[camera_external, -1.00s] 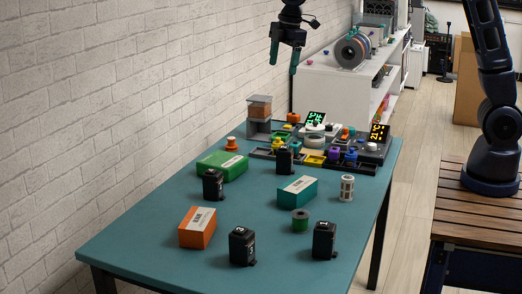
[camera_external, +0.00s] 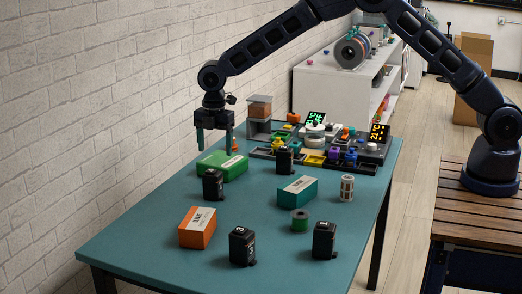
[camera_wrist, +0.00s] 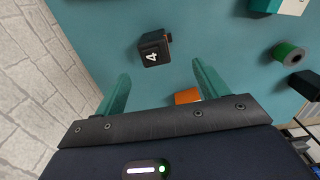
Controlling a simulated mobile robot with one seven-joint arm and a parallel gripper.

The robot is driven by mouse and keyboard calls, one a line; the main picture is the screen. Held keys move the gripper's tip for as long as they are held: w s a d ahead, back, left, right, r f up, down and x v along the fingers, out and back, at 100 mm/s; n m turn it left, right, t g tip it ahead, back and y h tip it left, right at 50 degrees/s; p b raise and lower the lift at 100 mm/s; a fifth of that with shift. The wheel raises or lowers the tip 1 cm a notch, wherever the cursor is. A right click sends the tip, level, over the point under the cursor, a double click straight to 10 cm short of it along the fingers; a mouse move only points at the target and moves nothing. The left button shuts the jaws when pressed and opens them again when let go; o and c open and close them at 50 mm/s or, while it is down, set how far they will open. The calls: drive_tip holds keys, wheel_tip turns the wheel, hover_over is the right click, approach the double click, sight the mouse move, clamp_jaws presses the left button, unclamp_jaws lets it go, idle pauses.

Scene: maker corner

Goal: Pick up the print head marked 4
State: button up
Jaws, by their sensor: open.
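The black print head marked 4 (camera_wrist: 151,55) shows a white 4 in the wrist view, standing on the teal table ahead of the fingertips. It appears to be the black block (camera_external: 213,186) left of the table's middle, in front of the green box. My gripper (camera_external: 215,152) is open and empty, fingers pointing down, raised above the table near the green box. In the wrist view the two green fingers (camera_wrist: 163,83) are apart with nothing between them. Other black print heads stand at the back (camera_external: 284,162), front (camera_external: 242,246) and front right (camera_external: 324,240); I cannot read their marks surely.
A green box (camera_external: 226,168) is behind the print head, an orange box (camera_external: 197,228) in front. Trays and devices fill the back. A brick wall (camera_external: 80,130) is left.

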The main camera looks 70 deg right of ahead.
sight(212, 172)
drive_tip(key=shift+w+a+f, duration=0.15)
drive_tip(key=shift+a+f, duration=0.05)
drive_tip(key=shift+f, duration=0.4)
wheel_tip(212, 172, down, 4)
drive_tip(key=shift+f, duration=0.15)
drive_tip(key=shift+w+f, duration=0.2)
drive_tip(key=shift+f, duration=1.35)
drive_tip(key=shift+w+f, duration=0.2)
drive_tip(key=shift+f, duration=1.35)
drive_tip(key=c, duration=1.2)
